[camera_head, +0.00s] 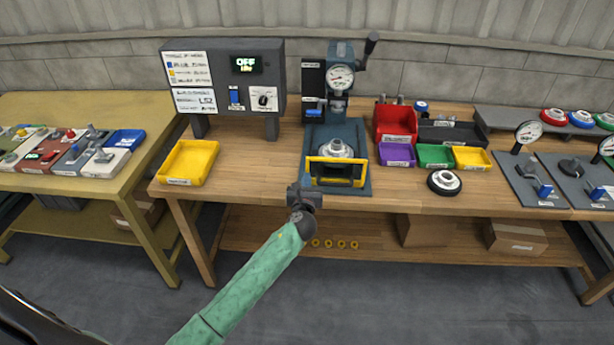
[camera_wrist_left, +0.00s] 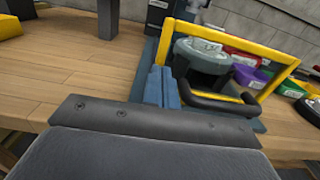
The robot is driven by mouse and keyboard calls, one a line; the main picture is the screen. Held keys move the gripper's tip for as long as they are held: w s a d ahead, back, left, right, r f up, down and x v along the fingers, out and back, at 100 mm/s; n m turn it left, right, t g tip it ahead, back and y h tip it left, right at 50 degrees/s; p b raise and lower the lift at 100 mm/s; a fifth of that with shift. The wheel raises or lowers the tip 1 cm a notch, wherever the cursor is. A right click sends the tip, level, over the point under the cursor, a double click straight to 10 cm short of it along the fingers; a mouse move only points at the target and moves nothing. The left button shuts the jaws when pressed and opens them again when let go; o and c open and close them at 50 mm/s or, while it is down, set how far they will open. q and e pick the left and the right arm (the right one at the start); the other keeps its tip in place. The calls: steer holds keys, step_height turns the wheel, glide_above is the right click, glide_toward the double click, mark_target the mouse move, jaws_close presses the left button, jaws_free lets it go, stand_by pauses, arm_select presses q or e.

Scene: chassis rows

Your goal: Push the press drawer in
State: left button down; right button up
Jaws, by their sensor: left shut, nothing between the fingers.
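The press (camera_head: 340,80) stands on the wooden workbench with a dial gauge and a lever at its top. Its drawer (camera_head: 318,172) has a yellow frame at the front of the blue-grey base and carries a round grey part (camera_head: 337,149). In the left wrist view the yellow frame (camera_wrist_left: 228,35) and a black handle (camera_wrist_left: 215,105) show close up. My left gripper (camera_head: 304,194) is at the bench's front edge, just in front and left of the drawer. Its blue-grey fingers (camera_wrist_left: 161,82) are shut and empty, left of the handle. Whether they touch the drawer cannot be told. My right gripper is not in view.
A yellow tray (camera_head: 187,161) and a control box (camera_head: 225,76) reading OFF stand left of the press. Red, purple, green and yellow bins (camera_head: 396,124) and a round part (camera_head: 444,182) stand to its right. Bare bench lies between the yellow tray and the press.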

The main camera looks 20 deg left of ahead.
arm_select(q)
steer(key=shift+w, duration=0.35)
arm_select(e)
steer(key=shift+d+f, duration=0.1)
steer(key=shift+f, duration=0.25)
arm_select(q)
steer(key=shift+w+a, duration=0.1)
